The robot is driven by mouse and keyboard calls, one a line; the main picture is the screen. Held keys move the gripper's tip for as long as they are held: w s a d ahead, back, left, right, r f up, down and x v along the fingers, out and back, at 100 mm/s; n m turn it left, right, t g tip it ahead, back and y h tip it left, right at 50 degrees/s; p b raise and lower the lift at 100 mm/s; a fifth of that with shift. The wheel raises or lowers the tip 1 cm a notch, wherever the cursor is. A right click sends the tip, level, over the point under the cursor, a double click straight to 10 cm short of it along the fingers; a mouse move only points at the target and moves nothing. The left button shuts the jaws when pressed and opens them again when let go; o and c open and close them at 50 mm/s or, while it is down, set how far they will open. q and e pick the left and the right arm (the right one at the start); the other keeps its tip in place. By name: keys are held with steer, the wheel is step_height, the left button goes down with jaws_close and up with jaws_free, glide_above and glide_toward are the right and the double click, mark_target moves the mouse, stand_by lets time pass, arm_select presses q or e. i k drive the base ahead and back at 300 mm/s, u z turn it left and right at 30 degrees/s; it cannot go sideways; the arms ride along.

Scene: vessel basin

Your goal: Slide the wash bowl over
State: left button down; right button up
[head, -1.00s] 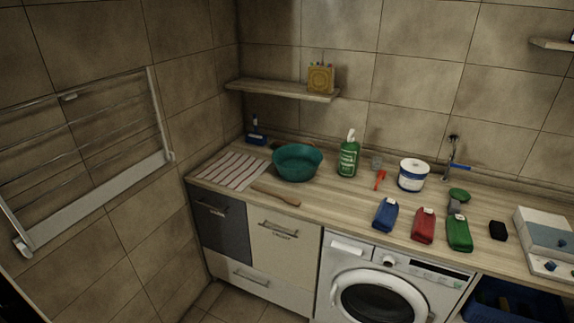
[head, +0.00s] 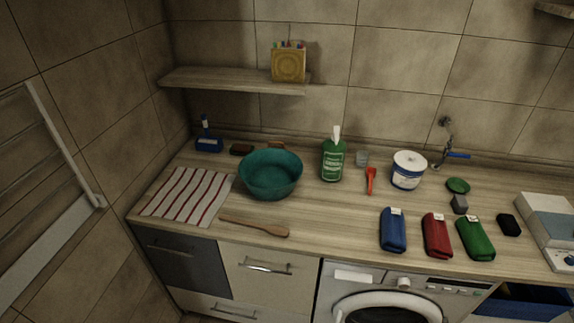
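The teal wash bowl (head: 270,181) stands upright on the wooden counter (head: 330,215), toward its left part. It looks empty. A striped red and white cloth (head: 188,195) lies flat just left of the bowl. Neither of my grippers shows in the head view.
A wooden paddle (head: 256,227) lies in front of the bowl. A green bottle (head: 333,162) and an orange-red tool (head: 370,181) stand or lie to its right. A blue-labelled tub (head: 407,170) and blue, red and green packs (head: 437,235) are farther right. A shelf (head: 235,80) hangs above.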

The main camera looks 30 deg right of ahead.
mark_target(270, 174)
steer(key=z, duration=0.5)
steer(key=i, duration=0.85)
steer(key=z, duration=0.85)
